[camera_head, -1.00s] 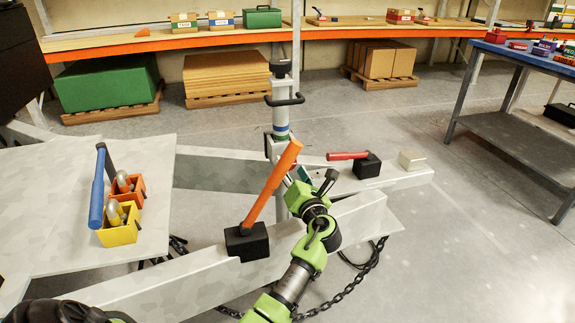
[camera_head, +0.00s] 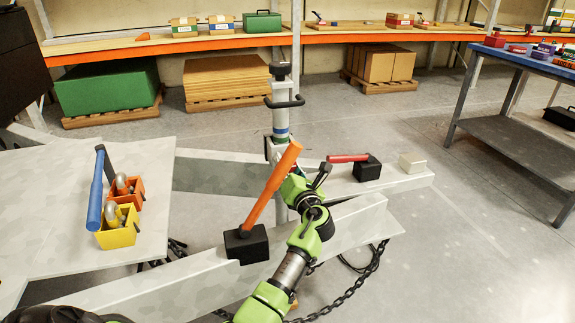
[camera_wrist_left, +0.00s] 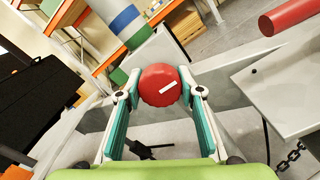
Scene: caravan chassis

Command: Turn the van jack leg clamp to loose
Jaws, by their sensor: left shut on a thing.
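The van jack (camera_head: 281,115) stands upright at the beam joint, with a black crossbar handle and blue and green bands. Its banded tube shows in the left wrist view (camera_wrist_left: 120,20). The round red clamp knob (camera_wrist_left: 158,86), with a white mark tilted up to the right, sits beside the tube. My left gripper (camera_wrist_left: 161,95) is shut on the knob, one teal finger on each side. My right gripper is not in view.
A chain (camera_head: 350,291) hangs below. Floor to the right is open.

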